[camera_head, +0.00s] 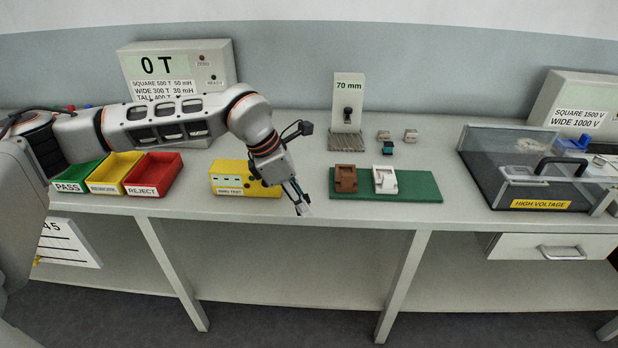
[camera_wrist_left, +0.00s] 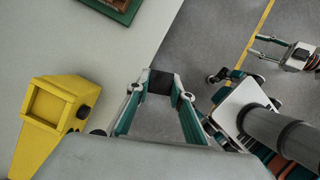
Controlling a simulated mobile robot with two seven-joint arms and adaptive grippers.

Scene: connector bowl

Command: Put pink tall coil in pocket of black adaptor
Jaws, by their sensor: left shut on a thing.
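My left gripper (camera_head: 303,209) is over the table's front edge, right of the yellow box. In the left wrist view its teal fingers (camera_wrist_left: 160,88) are shut on a small black block (camera_wrist_left: 160,80). I cannot tell whether this is the black adaptor; no pocket shows from this angle. No pink coil can be made out in either view. A brown adaptor (camera_head: 345,179) and a white adaptor (camera_head: 385,180) stand on a green mat (camera_head: 420,187). My right gripper (camera_wrist_left: 262,46) shows small in the left wrist view, its fingers apart, over the floor; the head view does not show it.
Green (camera_head: 83,175), yellow (camera_head: 115,170) and red (camera_head: 155,172) bins stand left of the yellow test box (camera_head: 228,180). Several small blocks (camera_head: 387,149) lie behind the mat, beside a 70 mm stand (camera_head: 347,90). A clear-lidded high-voltage case (camera_head: 520,165) is at right.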

